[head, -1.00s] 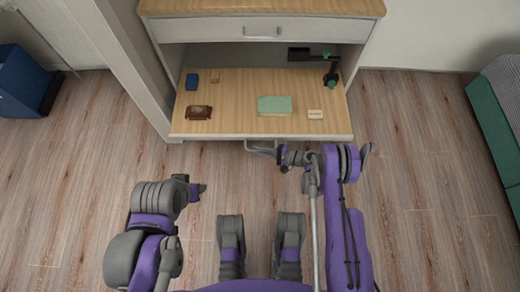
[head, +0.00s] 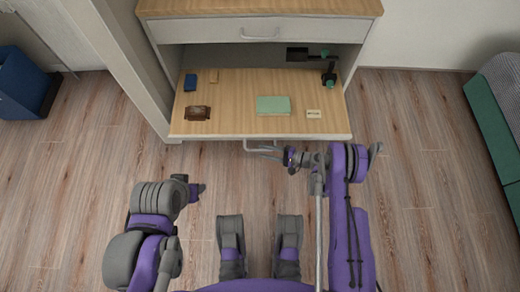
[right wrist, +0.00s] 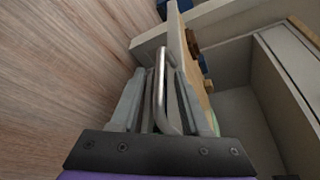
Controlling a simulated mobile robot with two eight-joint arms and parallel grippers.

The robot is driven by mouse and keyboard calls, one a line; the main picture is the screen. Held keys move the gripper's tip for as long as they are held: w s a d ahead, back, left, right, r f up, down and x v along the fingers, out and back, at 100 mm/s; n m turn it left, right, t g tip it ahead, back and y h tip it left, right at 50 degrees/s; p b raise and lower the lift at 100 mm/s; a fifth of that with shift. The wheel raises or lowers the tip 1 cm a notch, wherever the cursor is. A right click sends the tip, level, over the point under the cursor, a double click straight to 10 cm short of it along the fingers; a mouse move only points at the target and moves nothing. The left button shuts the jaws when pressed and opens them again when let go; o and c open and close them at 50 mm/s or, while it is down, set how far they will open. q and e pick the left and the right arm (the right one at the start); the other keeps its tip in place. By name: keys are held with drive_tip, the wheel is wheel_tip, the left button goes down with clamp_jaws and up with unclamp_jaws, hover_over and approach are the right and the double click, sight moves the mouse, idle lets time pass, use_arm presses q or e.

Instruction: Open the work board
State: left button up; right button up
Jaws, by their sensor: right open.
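The work board (head: 228,107) is a light wood panel with a pale front edge, standing out from the cabinet below the drawer. Its metal bar handle (head: 251,149) is on the front edge. My right gripper (head: 265,153) is open at the handle. In the right wrist view the handle (right wrist: 160,85) lies between the two spread fingers of the gripper (right wrist: 158,92); I cannot tell whether either touches it. My left gripper (head: 201,188) is low at left, away from the board, and its jaws are too small to read.
On the board are a green book (head: 273,105), a brown object (head: 197,113), a blue item (head: 190,82), a small pale block (head: 313,113) and a black lamp (head: 328,72). A closed drawer (head: 262,30) is above. The wooden floor in front is clear.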

drive_tip(key=p+v, duration=0.1)
drive_tip(key=v, duration=0.6)
drive_tip(key=shift+d, duration=0.25)
drive_tip(key=shift+r, duration=0.15)
